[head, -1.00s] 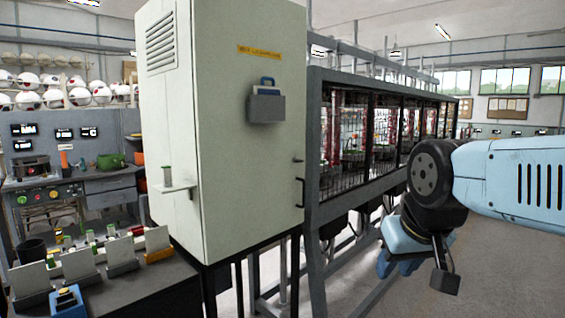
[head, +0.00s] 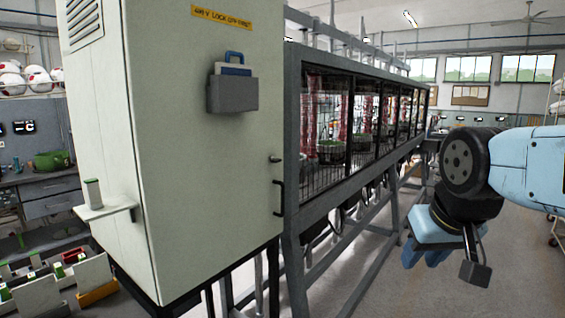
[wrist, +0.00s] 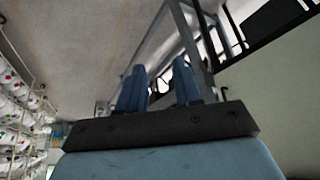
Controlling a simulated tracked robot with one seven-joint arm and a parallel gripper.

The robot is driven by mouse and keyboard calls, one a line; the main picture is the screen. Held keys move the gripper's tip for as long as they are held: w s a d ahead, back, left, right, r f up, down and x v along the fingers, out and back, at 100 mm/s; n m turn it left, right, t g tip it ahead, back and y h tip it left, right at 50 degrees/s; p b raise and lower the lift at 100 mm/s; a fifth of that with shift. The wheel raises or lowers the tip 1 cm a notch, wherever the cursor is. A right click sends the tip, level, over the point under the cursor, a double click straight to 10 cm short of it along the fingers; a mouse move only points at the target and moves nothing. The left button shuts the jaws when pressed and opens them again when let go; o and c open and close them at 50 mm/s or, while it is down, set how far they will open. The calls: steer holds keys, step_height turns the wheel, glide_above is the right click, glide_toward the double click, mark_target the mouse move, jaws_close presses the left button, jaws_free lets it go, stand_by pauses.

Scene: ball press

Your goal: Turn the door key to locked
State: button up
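A tall pale cabinet (head: 200,150) stands left of centre in the head view. Its front has a small key or knob (head: 275,159) near the right edge, above a dark door handle (head: 279,198). Whether the key is turned cannot be told. My gripper (head: 422,256) hangs low at the right of the head view, well apart from the cabinet. In the wrist view its two blue fingers (wrist: 160,90) stand apart with nothing between them.
A grey holder with a blue-handled item (head: 233,90) is fixed on the cabinet front, and a small shelf (head: 104,207) juts from its left side. A long caged frame (head: 340,130) runs back behind the cabinet. The floor (head: 400,295) at the right is clear.

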steer(key=w+a+r+m+g+y, duration=0.2)
steer(key=w+a+r+y, duration=0.1)
steer(key=w+a+y, duration=0.95)
steer(key=w+r+m+t+y, duration=0.15)
steer(key=w+m+t, duration=0.5)
steer(key=w, duration=1.85)
steer(key=r+x, duration=0.1)
steer(key=x, duration=1.2)
steer(key=shift+w+a+f+n+t, duration=0.2)
steer(key=shift+w+a+n+t, duration=0.05)
steer(key=shift+n+t, duration=0.2)
